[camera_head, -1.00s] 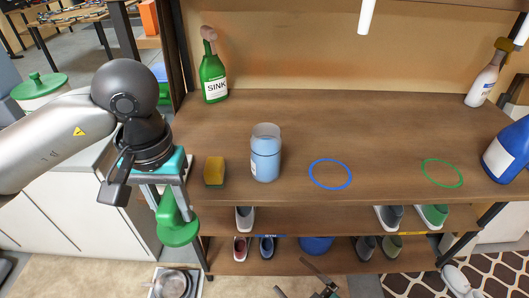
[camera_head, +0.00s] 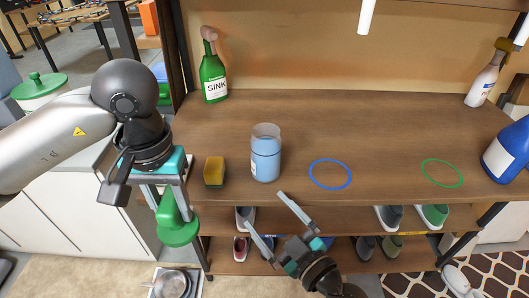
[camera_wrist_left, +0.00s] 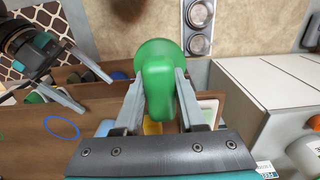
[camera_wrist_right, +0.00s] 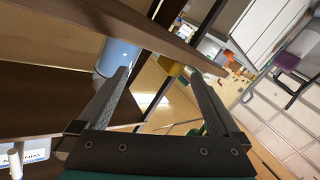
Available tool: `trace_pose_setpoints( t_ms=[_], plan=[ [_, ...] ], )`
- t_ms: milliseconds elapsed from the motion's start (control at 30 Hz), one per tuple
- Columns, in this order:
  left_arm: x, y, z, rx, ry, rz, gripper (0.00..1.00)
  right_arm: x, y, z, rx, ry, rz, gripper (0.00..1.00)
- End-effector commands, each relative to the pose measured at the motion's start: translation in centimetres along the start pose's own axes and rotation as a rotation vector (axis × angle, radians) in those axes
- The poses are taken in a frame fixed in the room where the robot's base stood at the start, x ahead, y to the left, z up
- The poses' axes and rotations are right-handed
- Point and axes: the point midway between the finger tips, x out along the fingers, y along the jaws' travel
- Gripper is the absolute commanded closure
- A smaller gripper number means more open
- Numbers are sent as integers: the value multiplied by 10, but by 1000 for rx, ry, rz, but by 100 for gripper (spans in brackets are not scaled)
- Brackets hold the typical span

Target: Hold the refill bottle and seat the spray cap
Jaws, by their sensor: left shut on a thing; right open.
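A light-blue bottle (camera_head: 265,160) with a greyish top stands upright near the front edge of the wooden shelf. Part of it shows at upper left in the right wrist view (camera_wrist_right: 117,57). My left gripper (camera_head: 173,208) is shut on a green cap-like piece (camera_head: 178,232) with a rounded body and a wide disc. It holds the piece off the shelf's front left corner; the piece also shows between the fingers in the left wrist view (camera_wrist_left: 158,90). My right gripper (camera_head: 267,212) is open and empty, below and in front of the bottle, apart from it.
A yellow sponge (camera_head: 214,171) lies left of the bottle. A blue ring (camera_head: 330,187) and a green ring (camera_head: 442,185) mark the shelf. A green SINK bottle (camera_head: 213,80), a white spray bottle (camera_head: 482,84) and a blue bottle (camera_head: 506,150) stand around. Shoes sit on lower shelves.

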Motion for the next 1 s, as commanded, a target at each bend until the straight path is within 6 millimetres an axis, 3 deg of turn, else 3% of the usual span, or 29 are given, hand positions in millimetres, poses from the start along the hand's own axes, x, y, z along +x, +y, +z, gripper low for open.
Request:
trace_pose_setpoints(
  t_ms=[200, 433, 1000],
  plan=[
    [0, 0, 0, 0, 0, 0, 100, 16, 22, -31, 118, 73, 112, 0],
    [0, 0, 0, 0, 0, 0, 100, 22, 38, -47, 247, 114, 213, 0],
    [0, 0, 0, 0, 0, 0, 100, 11, 33, 1, 423, -13, 334, 0]
  ],
)
